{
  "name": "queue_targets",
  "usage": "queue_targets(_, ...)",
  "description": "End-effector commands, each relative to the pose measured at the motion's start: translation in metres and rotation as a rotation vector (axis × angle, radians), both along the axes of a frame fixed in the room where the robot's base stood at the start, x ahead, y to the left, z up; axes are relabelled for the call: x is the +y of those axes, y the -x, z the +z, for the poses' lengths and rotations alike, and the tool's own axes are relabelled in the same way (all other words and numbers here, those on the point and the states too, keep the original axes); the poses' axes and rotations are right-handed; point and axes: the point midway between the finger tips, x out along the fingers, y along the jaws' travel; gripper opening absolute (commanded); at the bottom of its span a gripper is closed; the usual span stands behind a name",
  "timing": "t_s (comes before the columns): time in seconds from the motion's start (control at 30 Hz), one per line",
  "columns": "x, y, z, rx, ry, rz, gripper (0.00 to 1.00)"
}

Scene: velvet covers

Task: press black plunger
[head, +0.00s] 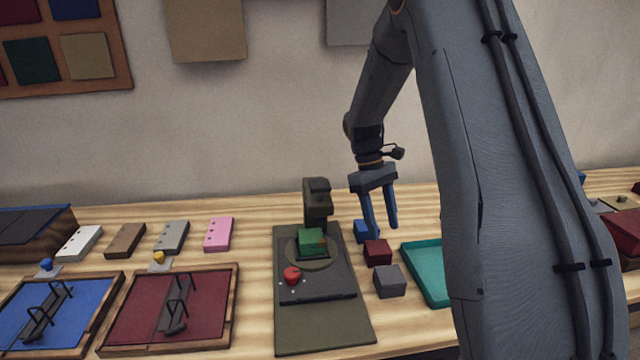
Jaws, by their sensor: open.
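A dark press stands on an olive mat (325,330) in the middle of the table. Its black plunger head (318,186) sits at the top of a short post, above and behind a green block (312,240). The green block rests on a round plate on the press base. A red button (292,275) is at the front of the base. My gripper (383,230) points down with its fingers apart and empty, to the right of the press. It appears in front of or above a blue block (361,231), and I cannot tell its exact height.
A dark red block (377,252) and a grey block (389,281) lie right of the press. A teal tray (412,268) is partly hidden by my arm. Blue (82,290) and maroon (205,285) framed panels with clamps lie left. Several small coloured plates (218,234) lie behind them.

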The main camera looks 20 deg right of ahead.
Motion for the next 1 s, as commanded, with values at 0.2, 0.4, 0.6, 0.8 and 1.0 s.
queue_targets(0.2, 0.002, 0.002, 0.001, -0.006, -0.001, -0.004, 0.32)
queue_targets(0.4, 0.035, 0.029, 0.011, -0.100, -0.011, -0.050, 0.00)
queue_targets(0.6, 0.090, 0.089, 0.020, -0.272, -0.042, -0.171, 0.00)
queue_targets(0.8, 0.126, 0.150, 0.020, -0.412, -0.075, -0.297, 0.00)
queue_targets(1.0, 0.139, 0.184, 0.018, -0.480, -0.095, -0.367, 0.00)
